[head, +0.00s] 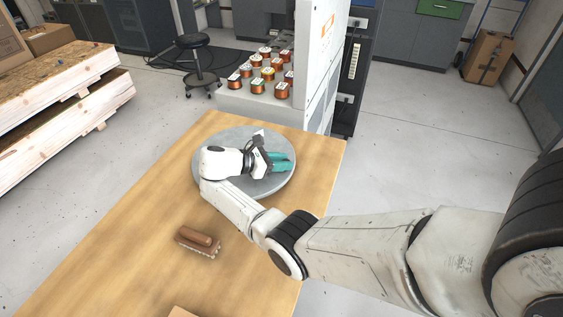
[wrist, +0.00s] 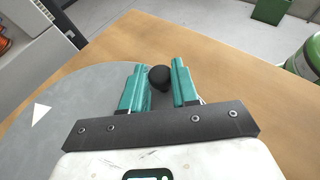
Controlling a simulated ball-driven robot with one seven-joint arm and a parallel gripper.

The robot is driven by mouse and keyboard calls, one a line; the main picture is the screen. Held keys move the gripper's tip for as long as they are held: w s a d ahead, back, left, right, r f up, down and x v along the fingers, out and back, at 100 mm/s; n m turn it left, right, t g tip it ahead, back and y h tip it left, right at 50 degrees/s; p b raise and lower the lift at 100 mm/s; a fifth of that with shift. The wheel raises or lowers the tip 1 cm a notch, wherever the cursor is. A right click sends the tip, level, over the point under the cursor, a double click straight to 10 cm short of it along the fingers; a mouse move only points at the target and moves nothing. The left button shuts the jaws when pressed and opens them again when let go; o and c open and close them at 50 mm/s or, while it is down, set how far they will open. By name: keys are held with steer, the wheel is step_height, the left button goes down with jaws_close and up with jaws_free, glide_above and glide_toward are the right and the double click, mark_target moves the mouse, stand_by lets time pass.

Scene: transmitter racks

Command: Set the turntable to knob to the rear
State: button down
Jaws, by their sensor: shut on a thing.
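The turntable (head: 228,137) is a grey round disc lying flat on the wooden table; it also fills the left of the wrist view (wrist: 75,95), where a white triangle mark shows on it. The black knob (wrist: 160,76) stands near the disc's right edge in the wrist view. My gripper (head: 284,162) reaches low over the right side of the disc. Its teal fingers, also in the wrist view (wrist: 160,84), are on either side of the knob and shut on it. In the head view the knob is hidden by the gripper.
A brown brush (head: 198,240) lies on the table (head: 140,235) in front of the disc. Copper coils (head: 258,87) stand on a grey surface behind the table, beside a tall white cabinet (head: 318,60). A black stool (head: 194,42) stands further back. The table's left part is clear.

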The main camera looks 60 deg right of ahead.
steer(key=c, duration=0.9)
jaws_free()
step_height(320, 180, up, 4)
steer(key=b, duration=0.2)
glide_above(251, 180)
steer(key=shift+r, duration=0.1)
